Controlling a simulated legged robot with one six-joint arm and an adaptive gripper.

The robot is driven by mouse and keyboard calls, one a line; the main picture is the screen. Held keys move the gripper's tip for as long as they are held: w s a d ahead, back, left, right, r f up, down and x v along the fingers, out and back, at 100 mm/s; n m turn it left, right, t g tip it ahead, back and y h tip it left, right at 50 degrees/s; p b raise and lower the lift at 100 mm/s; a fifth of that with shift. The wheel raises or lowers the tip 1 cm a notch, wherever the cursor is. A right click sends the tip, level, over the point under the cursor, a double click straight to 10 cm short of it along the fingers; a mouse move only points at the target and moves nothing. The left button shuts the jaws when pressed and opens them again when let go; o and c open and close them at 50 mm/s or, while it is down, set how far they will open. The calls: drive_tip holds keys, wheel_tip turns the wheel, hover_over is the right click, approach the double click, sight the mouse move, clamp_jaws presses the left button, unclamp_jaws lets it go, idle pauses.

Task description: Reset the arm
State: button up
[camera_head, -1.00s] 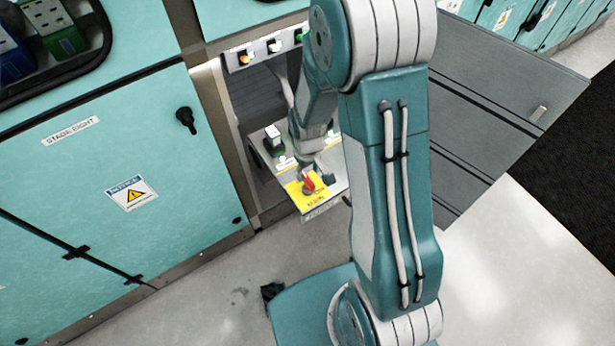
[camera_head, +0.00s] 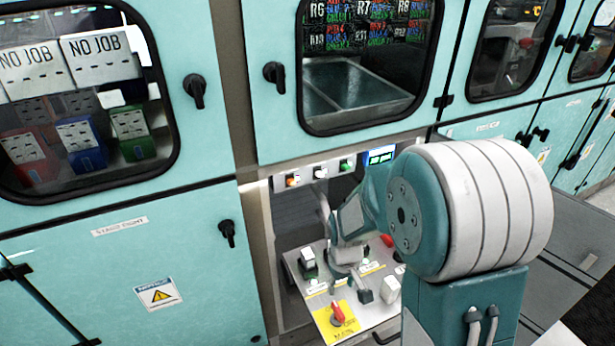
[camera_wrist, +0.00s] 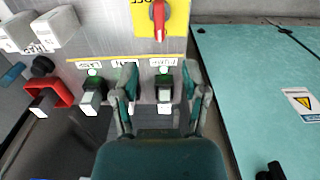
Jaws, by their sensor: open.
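My gripper (camera_head: 352,284) is low over the sloping metal control panel (camera_head: 373,316), with its arm folded in front of the cabinet. In the wrist view its two fingers (camera_wrist: 160,88) are spread apart. A dark green switch (camera_wrist: 164,84) with a pale front shows between them, and I see no object held. A red rotary knob (camera_head: 338,313) on a yellow plate (camera_head: 350,326) sits at the panel's near corner. It also shows clear of the fingers at the top of the wrist view (camera_wrist: 158,18).
A row of coloured buttons (camera_head: 320,172) and a small lit display (camera_head: 380,155) sit above the panel. Teal cabinet doors (camera_head: 130,270) stand to the left. A grey open door (camera_head: 575,245) is at the right. White blocks and a red-framed part (camera_wrist: 55,92) are left in the wrist view.

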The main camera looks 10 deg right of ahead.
drive_tip(key=s+r+m+t, duration=0.1)
drive_tip(key=s+r+t, duration=0.1)
drive_tip(key=s+r, duration=0.5)
drive_tip(key=s+r+m+t, duration=0.2)
drive_tip(key=s+r, duration=0.6)
drive_tip(key=r, duration=0.7)
drive_tip(key=shift+s+r+t, duration=0.15)
drive_tip(key=shift+r+t, duration=0.25)
drive_tip(key=shift+t, duration=0.4)
